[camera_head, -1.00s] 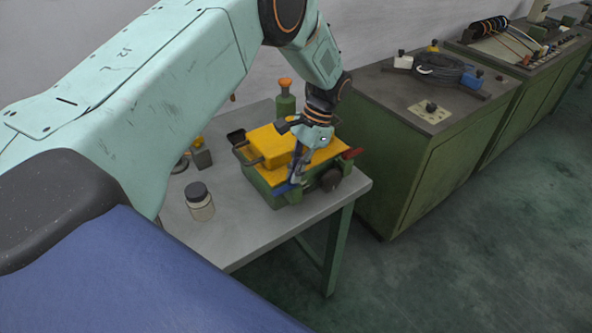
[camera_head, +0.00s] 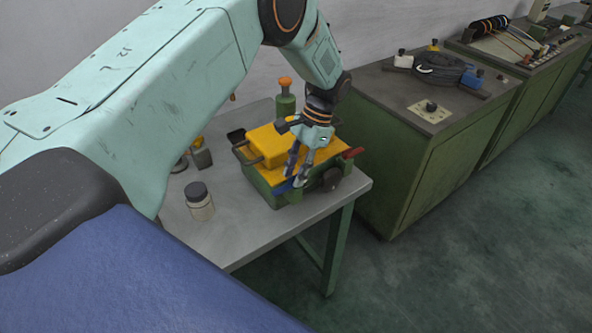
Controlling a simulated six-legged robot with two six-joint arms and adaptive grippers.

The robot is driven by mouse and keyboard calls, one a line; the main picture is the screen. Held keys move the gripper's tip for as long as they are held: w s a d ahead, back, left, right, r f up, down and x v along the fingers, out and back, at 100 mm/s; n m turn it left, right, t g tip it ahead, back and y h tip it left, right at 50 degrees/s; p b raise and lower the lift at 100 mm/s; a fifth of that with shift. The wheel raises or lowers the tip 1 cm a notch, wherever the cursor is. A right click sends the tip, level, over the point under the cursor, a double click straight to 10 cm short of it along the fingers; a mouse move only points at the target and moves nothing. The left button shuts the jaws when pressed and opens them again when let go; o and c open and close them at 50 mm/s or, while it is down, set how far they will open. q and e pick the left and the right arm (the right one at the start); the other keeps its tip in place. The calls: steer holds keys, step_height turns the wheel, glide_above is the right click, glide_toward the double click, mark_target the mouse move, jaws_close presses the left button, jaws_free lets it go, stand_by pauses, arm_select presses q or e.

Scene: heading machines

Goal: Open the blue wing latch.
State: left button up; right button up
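The blue wing latch (camera_head: 283,187) sits low on the front of a green machine box (camera_head: 262,183) with a yellow top (camera_head: 268,144). My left gripper (camera_head: 296,180) points down in front of the box, right at the latch. Its two fingers show a gap between them, so it is open. The fingers hide part of the latch, and I cannot tell whether they touch it. A red handle (camera_head: 352,153) sticks out at the box's right side. My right gripper is not in view.
The box stands on a grey table (camera_head: 240,232) near its right edge. A jar with a dark lid (camera_head: 199,201) stands to the left in front. A green bottle with an orange top (camera_head: 285,100) stands behind. A green cabinet (camera_head: 440,150) is to the right.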

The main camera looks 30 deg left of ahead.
arm_select(q)
steer(key=v, duration=1.2)
steer(key=shift+s+d+f, duration=0.1)
